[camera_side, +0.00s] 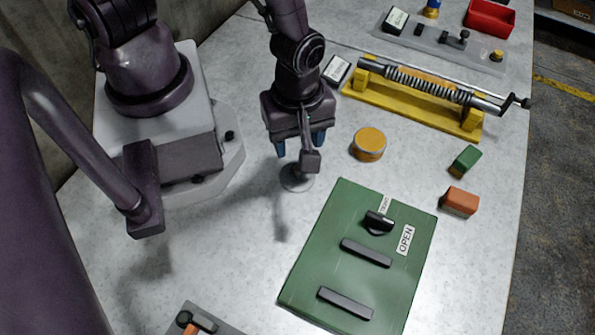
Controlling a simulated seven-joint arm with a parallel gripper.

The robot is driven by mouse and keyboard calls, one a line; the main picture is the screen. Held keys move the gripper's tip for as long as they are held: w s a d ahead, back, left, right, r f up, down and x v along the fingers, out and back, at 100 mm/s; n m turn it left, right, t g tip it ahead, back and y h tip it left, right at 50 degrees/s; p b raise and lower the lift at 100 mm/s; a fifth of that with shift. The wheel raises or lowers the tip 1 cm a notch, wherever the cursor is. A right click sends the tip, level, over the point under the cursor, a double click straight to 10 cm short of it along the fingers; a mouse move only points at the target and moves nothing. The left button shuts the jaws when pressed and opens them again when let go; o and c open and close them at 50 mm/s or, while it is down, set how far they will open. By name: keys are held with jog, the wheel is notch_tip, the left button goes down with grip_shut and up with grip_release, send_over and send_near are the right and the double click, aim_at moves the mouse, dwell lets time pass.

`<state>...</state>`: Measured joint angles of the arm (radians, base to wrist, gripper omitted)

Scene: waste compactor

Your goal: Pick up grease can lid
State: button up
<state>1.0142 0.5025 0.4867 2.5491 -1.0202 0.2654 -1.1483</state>
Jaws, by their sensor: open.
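A short round yellow-orange can (369,144) with a pale band around its side stands on the table, right of my gripper. Its top is flat and orange; I cannot tell whether this is a lid or the can's contents. A flat grey metallic disc (294,184) lies on the table below my gripper; I cannot tell whether it is the can's lid. My gripper (300,144) points down with its two blue-tipped fingers apart. It appears empty. A grey block and rod on my gripper's near side partly hide the disc and the space between the fingers.
A green panel (325,270) with a black knob, two bars and an OPEN label lies in front. A yellow-based screw mechanism (410,108) stands behind the can. Green (466,159) and orange (460,202) blocks lie right. A red bin (490,18) is at the back.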

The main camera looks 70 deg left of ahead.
jog(key=shift+f, duration=1.3)
jog(key=shift+f, duration=0.1)
jog(key=shift+d+f, duration=0.15)
jog(key=shift+f, duration=1.1)
jog(key=shift+d+f, duration=0.1)
jog(key=shift+f, duration=1.1)
jog(key=shift+c, duration=0.5)
grip_shut()
